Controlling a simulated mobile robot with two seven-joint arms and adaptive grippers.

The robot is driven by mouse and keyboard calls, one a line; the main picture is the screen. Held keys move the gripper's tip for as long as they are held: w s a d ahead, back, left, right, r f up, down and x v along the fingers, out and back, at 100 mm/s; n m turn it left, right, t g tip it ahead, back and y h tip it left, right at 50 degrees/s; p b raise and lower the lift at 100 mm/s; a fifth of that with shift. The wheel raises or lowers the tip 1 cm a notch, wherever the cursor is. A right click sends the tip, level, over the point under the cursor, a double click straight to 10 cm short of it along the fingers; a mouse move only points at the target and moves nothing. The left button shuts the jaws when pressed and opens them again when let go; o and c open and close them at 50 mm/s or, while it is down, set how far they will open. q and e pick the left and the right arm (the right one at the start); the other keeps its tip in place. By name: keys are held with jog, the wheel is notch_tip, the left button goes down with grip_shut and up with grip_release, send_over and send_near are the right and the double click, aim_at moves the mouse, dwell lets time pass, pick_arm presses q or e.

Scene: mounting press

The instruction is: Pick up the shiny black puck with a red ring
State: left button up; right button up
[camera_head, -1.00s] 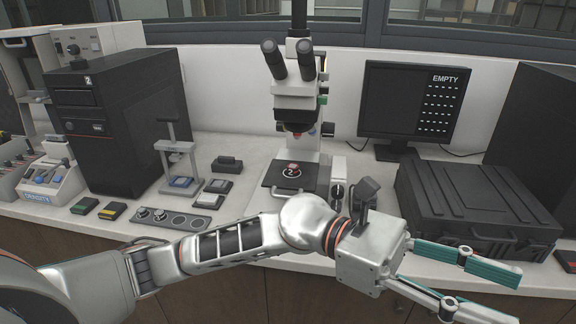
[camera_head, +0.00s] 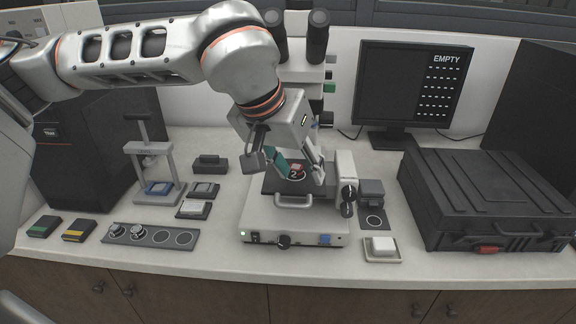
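A small dark item with red on it (camera_head: 297,168) sits on the black microscope stage (camera_head: 273,188), beside a round mark with a "2". It is the only thing that fits the black puck with a red ring, but it is too small and too partly covered to be sure. My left gripper (camera_head: 302,174) reaches down from above over the stage, its fingers apart, one teal finger to the left of the item and one to the right. I cannot tell whether either finger touches it. My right gripper is not in view.
The microscope (camera_head: 290,222) stands mid-bench with its eyepieces close behind my arm. A grey strip (camera_head: 160,236) with round places holds two small metal-topped pieces. A black case (camera_head: 485,195) is at right, a monitor (camera_head: 408,90) reading "EMPTY" behind. A white block in a tray (camera_head: 382,247) lies front right.

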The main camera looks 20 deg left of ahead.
aim_at(295, 168)
pick_arm(q)
jog(key=shift+t+y, duration=0.6)
jog(key=a, duration=0.1)
jog(key=w+a+r, duration=0.2)
jog(key=shift+a+r, duration=0.1)
jog(key=shift+a, duration=0.2)
jog(key=shift+w+a, duration=0.2)
jog(key=shift+a, duration=0.1)
jog(key=x, duration=0.7)
jog(key=shift+w+d, duration=0.15)
jog(key=shift+d, duration=0.15)
jog(key=c, duration=1)
